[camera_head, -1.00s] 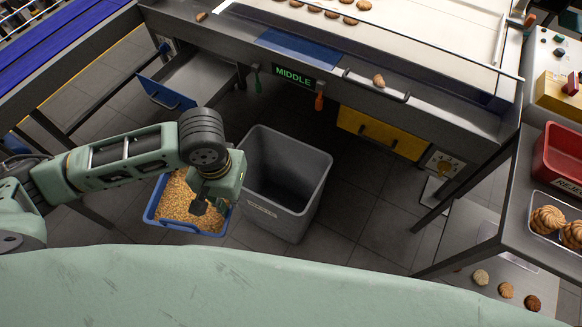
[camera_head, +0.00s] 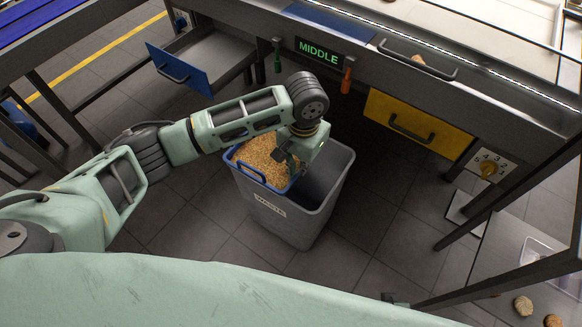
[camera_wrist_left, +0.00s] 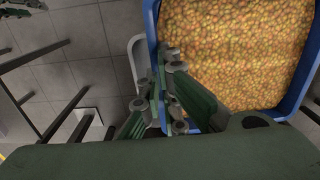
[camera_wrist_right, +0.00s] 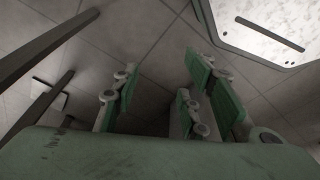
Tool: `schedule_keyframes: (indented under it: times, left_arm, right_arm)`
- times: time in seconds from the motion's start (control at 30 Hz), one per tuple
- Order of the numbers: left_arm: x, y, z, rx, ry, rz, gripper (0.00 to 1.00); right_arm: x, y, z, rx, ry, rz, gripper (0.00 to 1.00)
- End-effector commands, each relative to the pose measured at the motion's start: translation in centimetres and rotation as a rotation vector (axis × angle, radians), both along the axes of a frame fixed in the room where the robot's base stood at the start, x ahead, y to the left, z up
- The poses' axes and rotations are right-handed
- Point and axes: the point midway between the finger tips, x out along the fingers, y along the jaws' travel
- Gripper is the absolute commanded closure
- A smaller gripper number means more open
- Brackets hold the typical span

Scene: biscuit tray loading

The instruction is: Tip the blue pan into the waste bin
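The blue pan (camera_head: 249,171), full of orange-brown crumbs, is over the left part of the grey waste bin (camera_head: 288,222). Crumbs fill it and it looks near level; I cannot tell whether it touches the bin's rim. The right part of the bin's mouth is uncovered and dark inside. My left gripper (camera_head: 291,164) is at the pan's right side in the head view. In the left wrist view its fingers (camera_wrist_left: 164,88) straddle the pan's blue wall (camera_wrist_left: 152,30), closed on it. My right gripper (camera_wrist_right: 163,88) has its fingers apart with nothing between them, above the floor.
The machine frame stands behind the bin, with an open blue-fronted drawer (camera_head: 178,70), a yellow drawer (camera_head: 417,122) and a green MIDDLE sign (camera_head: 320,52). A metal table leg (camera_head: 500,184) is at right. Tiled floor (camera_head: 375,225) around the bin is clear.

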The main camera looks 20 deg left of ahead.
Motion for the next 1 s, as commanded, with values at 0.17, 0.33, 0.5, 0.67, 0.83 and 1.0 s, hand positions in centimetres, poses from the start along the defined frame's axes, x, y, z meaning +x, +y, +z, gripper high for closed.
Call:
schedule_keyframes:
  times: [0.17, 0.33, 0.5, 0.67, 0.83, 1.0]
  left_arm:
    - [3.3, -3.4, -5.3, 0.003, -0.004, -0.104, 1.00]
    - [5.8, -6.4, -8.8, 0.005, -0.005, -0.207, 1.00]
    - [7.6, -9.3, -11.8, 0.009, -0.007, -0.313, 1.00]
    - [8.6, -11.3, -13.6, 0.011, -0.008, -0.392, 1.00]
    - [9.1, -12.4, -14.3, 0.012, -0.010, -0.439, 1.00]
    - [9.1, -12.6, -14.3, 0.013, -0.010, -0.450, 1.00]
  right_arm:
    - [2.7, 0.3, 0.6, 0.004, -0.036, -0.005, 0.60]
    - [3.9, 0.4, 2.9, 0.006, -0.064, -0.010, 0.60]
    - [4.0, 0.3, 5.4, 0.007, -0.090, -0.015, 0.60]
    - [3.3, 0.2, 7.6, 0.008, -0.108, -0.017, 0.60]
    - [2.7, 0.0, 9.1, 0.008, -0.117, -0.019, 0.60]
    - [2.5, 0.0, 9.7, 0.007, -0.118, -0.019, 0.60]
